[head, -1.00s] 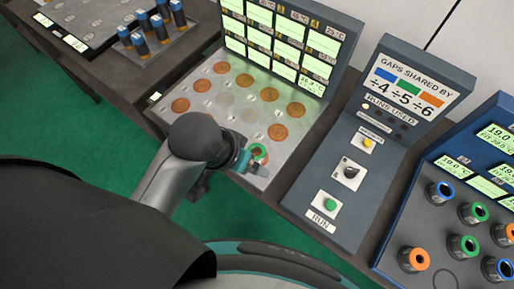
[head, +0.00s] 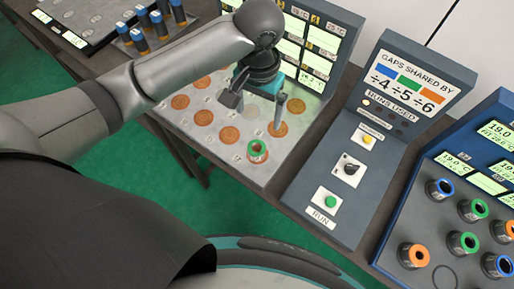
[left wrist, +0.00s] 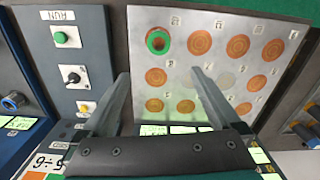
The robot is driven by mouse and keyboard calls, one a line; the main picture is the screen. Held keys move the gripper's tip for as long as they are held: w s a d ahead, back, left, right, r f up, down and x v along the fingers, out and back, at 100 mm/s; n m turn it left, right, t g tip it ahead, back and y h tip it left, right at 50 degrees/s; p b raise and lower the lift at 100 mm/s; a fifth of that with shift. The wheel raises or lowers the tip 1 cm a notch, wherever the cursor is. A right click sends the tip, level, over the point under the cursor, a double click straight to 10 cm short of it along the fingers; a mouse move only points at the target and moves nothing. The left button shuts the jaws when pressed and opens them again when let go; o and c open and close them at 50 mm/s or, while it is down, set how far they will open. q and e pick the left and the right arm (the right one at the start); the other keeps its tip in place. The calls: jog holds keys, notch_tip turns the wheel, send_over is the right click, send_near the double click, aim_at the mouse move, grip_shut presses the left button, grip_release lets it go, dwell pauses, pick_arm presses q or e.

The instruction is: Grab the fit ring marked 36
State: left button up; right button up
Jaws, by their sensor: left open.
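Ring-shaped pieces with blue, green and orange rims sit on the blue panel at the right, among them an orange one (head: 414,256), a green one (head: 463,243) and a blue one (head: 440,188). I cannot read a 36 on any of them. Another green-rimmed ring (head: 257,150) stands at the near corner of the grey plate; it also shows in the left wrist view (left wrist: 158,41). My left gripper (head: 257,108) is open and empty above the plate, behind this ring. Its two fingers also show in the left wrist view (left wrist: 160,75). My right gripper is not in view.
The grey plate (head: 219,143) has several copper discs and an upright display behind it. A control box (head: 330,215) with a green RUN button, a black knob and a yellow button stands between plate and blue panel. Blue-topped cylinders (head: 158,25) stand at the back left.

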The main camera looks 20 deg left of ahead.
pick_arm(q)
jog(key=b, duration=0.1)
send_over(258, 147)
jog(key=f, duration=0.9)
jog(key=shift+w+a, duration=0.15)
jog(key=shift+w, duration=0.25)
jog(key=shift+s+f+b, duration=0.2)
jog(key=shift+f, duration=1.35)
jog(key=shift+s+f+b, duration=0.2)
jog(key=shift+f, duration=1.3)
grip_shut()
jog(key=shift+r, duration=0.1)
